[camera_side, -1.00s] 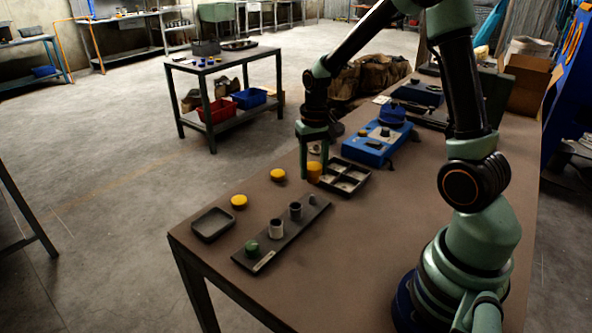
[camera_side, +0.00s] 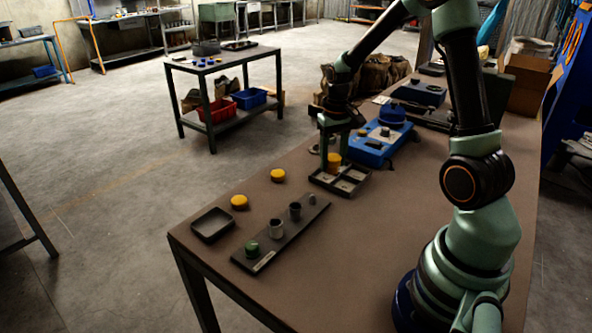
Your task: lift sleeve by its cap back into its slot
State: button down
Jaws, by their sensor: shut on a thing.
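My gripper (camera_side: 333,153) is shut on a yellow capped sleeve (camera_side: 333,162). The sleeve is upright, at the back left part of a dark tray with square compartments (camera_side: 353,190). I cannot tell whether its lower end is inside a compartment or just above it. Two more yellow caps or capped pieces stand on the table to the left, one nearer the tray (camera_side: 278,175) and one farther left (camera_side: 239,201).
A dark strip (camera_side: 290,236) holding a green piece and several grey cylinders lies at the front. A shallow empty dark tray (camera_side: 212,225) sits at the table's left edge. A blue device (camera_side: 372,146) stands behind the divided tray. The table's right middle is clear.

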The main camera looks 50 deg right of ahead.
jog(key=shift+s+d, duration=0.25)
jog(key=shift+d, duration=0.65)
jog(key=shift+s+d, duration=0.2)
jog(key=shift+d, duration=0.75)
jog(key=shift+s+d, duration=0.25)
jog(key=shift+d, duration=0.65)
jog(key=shift+f, duration=0.15)
jog(key=shift+f, duration=3.55)
